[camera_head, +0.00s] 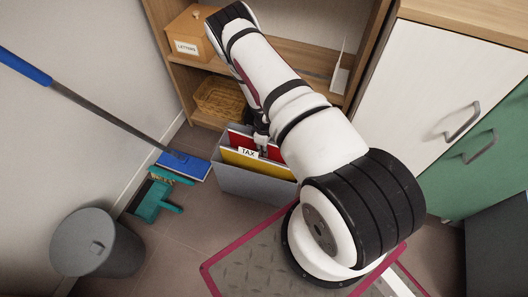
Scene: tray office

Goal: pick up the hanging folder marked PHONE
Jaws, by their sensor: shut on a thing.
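A grey open file box (235,183) stands on the floor, holding hanging folders. The front folder is yellow (240,162), with a white tab marked TAX. A red folder (236,138) stands behind it. No tab marked PHONE can be read in this view. My gripper (263,140) is small and dark at the back of the box, partly hidden by my arm. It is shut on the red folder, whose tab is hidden. The folder's lower part is hidden behind the yellow one. The right part of the box is hidden behind my arm.
A wooden shelf unit behind holds a LETTERS box (190,43) and a wicker basket (219,97). A white cabinet (440,80) stands right.

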